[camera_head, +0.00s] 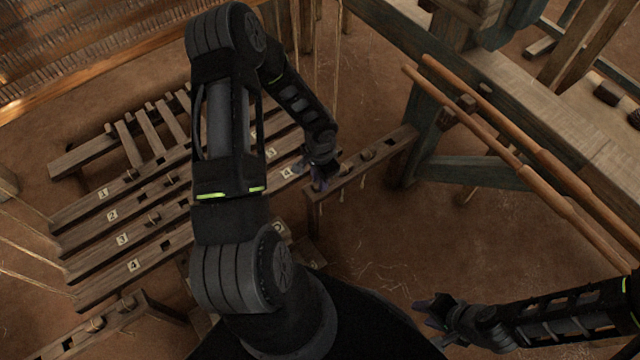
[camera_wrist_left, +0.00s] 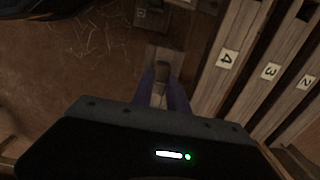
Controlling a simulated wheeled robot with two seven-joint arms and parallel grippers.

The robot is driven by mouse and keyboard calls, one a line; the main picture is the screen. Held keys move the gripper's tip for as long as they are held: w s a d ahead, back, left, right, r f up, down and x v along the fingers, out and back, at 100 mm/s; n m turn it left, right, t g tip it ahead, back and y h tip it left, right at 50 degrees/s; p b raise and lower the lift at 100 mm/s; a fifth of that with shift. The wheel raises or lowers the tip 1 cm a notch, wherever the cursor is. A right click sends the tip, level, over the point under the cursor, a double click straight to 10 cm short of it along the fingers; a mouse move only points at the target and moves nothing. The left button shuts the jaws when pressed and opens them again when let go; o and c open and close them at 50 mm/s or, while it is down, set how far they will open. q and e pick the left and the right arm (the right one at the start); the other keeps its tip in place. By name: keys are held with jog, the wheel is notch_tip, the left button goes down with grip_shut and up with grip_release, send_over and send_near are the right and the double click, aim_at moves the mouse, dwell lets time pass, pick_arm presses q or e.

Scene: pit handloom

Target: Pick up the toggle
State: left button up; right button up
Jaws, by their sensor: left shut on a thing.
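My left gripper (camera_head: 321,182) is at the near left end of a short wooden rail (camera_head: 350,183). In the left wrist view, its two purple-blue fingers (camera_wrist_left: 162,98) are shut on a small brown wooden toggle (camera_wrist_left: 161,70). The toggle shows between and just beyond the fingertips, over the end of a wooden piece. Whether it still touches that wood I cannot tell. In the head view the gripper hides the held toggle. Another toggle (camera_head: 367,155) sits on the rail to the right. My right gripper (camera_head: 432,314) is open and empty above the floor at the lower right.
Numbered wooden bars (camera_head: 110,238) lie left of my left arm; the label 4 (camera_wrist_left: 228,59) shows in the wrist view. Two long wooden poles (camera_head: 520,160) and a beam frame stand at the right. Thin cords hang near my left forearm. The middle floor is clear.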

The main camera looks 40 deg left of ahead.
pick_arm(q)
grip_shut()
